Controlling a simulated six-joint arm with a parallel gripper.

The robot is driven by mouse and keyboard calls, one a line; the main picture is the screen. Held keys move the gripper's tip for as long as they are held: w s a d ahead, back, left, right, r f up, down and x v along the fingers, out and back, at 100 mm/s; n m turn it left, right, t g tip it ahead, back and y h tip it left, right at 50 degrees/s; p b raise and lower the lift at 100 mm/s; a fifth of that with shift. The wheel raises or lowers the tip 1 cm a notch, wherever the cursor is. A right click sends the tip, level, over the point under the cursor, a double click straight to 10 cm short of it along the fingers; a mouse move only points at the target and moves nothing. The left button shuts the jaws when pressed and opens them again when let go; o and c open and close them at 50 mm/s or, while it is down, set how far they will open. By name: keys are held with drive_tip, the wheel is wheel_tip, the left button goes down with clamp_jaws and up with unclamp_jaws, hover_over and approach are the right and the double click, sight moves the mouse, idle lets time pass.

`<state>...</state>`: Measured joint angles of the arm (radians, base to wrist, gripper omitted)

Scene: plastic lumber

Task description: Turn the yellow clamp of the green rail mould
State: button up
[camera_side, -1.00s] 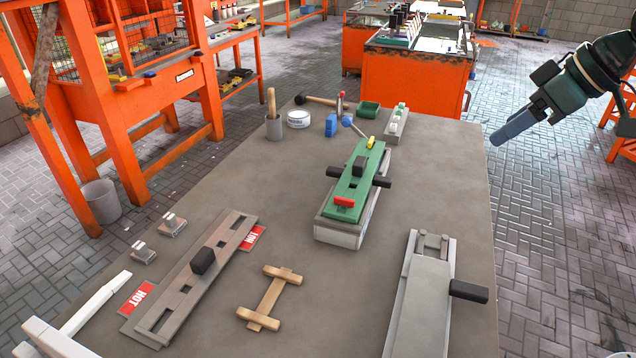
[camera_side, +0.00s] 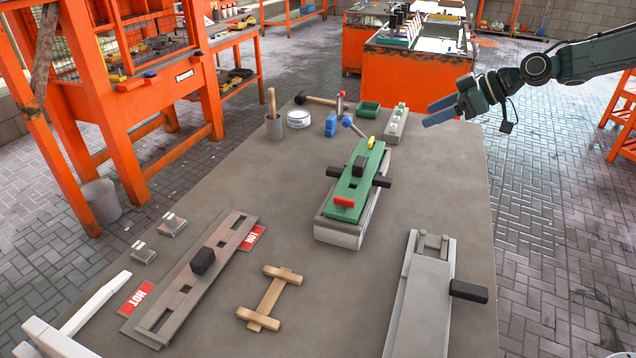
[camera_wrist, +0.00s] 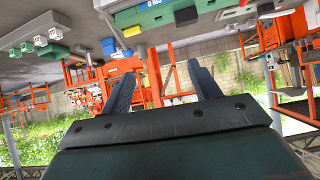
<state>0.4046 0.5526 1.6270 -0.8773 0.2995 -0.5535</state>
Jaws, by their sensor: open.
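The green rail mould (camera_side: 352,190) lies on a grey block on the table, right of the table's middle. Its small yellow clamp (camera_side: 370,142) is at the far end, and a red clamp (camera_side: 344,202) is at the near end. Black handles stick out at its sides. My gripper (camera_side: 428,114) is open and empty, in the air to the right of the yellow clamp and apart from it. In the wrist view my two fingers (camera_wrist: 159,69) are spread, and the green mould (camera_wrist: 150,17) shows upside down at the top edge. The yellow clamp (camera_wrist: 131,31) is small there.
Beyond the mould are a blue-knobbed lever (camera_side: 347,121), a green tray (camera_side: 369,109) and a grey block with white and green pieces (camera_side: 396,122). A grey mould (camera_side: 428,290) lies at the near right, a wooden frame (camera_side: 270,298) at the near middle. Table between is clear.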

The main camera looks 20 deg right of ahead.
sight(373, 140)
drive_tip(key=w+d+f+n+t+y, duration=0.1)
drive_tip(key=w+d+f+y, duration=0.1)
drive_tip(key=w+d+f, duration=0.3)
wheel_tip(373, 140, down, 3)
drive_tip(key=shift+r+t, duration=0.15)
drive_tip(key=shift+t, duration=0.15)
drive_tip(key=x, duration=1.3)
drive_tip(key=shift+w+a, duration=0.25)
drive_tip(key=shift+a, duration=0.05)
drive_tip(key=c, duration=1)
